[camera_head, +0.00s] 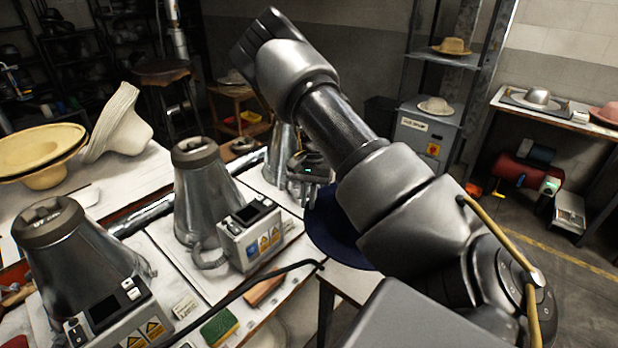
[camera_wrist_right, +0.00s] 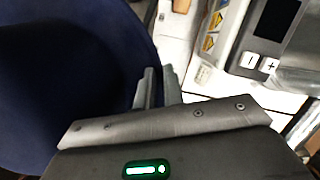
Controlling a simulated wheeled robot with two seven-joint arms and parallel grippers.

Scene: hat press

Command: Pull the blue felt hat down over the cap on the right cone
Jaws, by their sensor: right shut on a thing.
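The blue felt hat (camera_head: 330,228) is dark navy and hangs beside the table's right edge, partly hidden behind my right arm. My right gripper (camera_head: 310,185) is shut on the edge of its brim, to the right of the right cone. In the right wrist view the hat (camera_wrist_right: 65,75) fills the left side, and the close-set fingers of the gripper (camera_wrist_right: 158,88) are at its edge. The right cone (camera_head: 277,150) is shiny metal at the back of the row; its top and any cap there are hidden by my arm. The left gripper is not in view.
Two more metal cones (camera_head: 205,205) (camera_head: 85,265) stand to the left, with control boxes (camera_head: 255,237) beside them. A black cable (camera_head: 265,288) crosses the table front. Straw-coloured hats (camera_head: 45,155) lie at the far left.

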